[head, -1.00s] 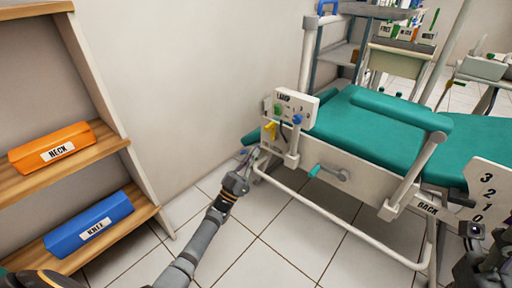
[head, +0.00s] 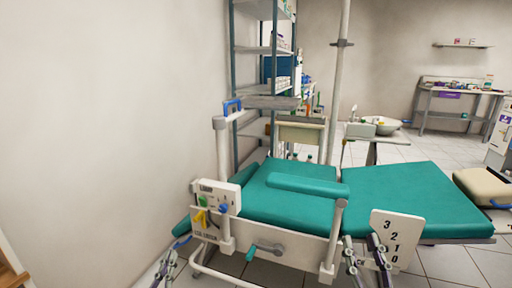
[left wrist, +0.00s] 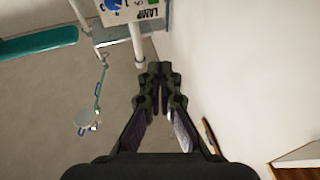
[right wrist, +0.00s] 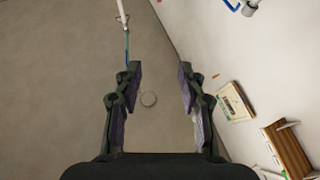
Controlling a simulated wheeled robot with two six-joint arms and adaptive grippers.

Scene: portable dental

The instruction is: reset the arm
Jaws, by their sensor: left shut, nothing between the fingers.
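My left gripper (head: 178,250) is at the lower left of the head view, near the left end of the green dental chair (head: 400,193). In the left wrist view its fingers (left wrist: 160,72) are together and empty, with the lamp panel (left wrist: 130,10) beyond them. My right gripper (head: 364,243) is at the bottom of the head view, before the chair's white number plate (head: 397,240). In the right wrist view its fingers (right wrist: 160,72) stand apart with nothing between them. Most of both arms is outside the head view.
The white panel (head: 216,197) with coloured knobs and the crank (head: 265,248) are on the chair's near side. A tall shelf rack (head: 265,50), a pole (head: 340,80) and a basin (head: 378,125) stand behind. The wall is close on the left.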

